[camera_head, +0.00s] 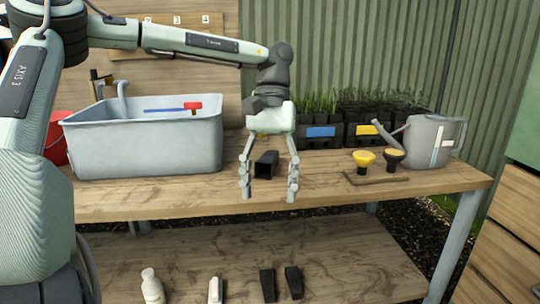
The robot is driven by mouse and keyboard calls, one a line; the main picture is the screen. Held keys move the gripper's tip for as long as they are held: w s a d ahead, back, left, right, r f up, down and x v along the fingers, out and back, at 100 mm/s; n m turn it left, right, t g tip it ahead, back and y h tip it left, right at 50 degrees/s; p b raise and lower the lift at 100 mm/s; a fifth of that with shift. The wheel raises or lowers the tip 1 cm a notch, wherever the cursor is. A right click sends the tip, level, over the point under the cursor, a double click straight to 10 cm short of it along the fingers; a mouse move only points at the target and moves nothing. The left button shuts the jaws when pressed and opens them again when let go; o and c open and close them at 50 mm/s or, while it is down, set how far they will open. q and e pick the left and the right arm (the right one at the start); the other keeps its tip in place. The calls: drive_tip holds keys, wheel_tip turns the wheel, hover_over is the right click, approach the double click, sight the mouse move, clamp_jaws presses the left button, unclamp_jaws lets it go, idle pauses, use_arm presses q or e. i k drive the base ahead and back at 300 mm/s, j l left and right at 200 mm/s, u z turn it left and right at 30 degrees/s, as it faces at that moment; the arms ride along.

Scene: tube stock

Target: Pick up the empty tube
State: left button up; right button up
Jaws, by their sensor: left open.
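A dark, square-mouthed tube (265,164) lies on the wooden bench, its open end facing me and showing dark inside. My left gripper (268,192) points down with its two fingers spread wide, one on each side of the tube in the picture. The fingers look apart from the tube, with nothing held between them. My right gripper does not show.
A grey sink (150,145) stands left on the bench (330,195). Potted seedlings (355,115), a watering can (430,140) and two yellow-and-black items (364,158) are at right. The lower shelf (330,270) holds bottles and dark pieces (293,282).

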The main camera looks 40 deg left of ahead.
sight(265, 167)
drive_tip(key=i+j, duration=0.9)
drive_tip(key=j, duration=0.2)
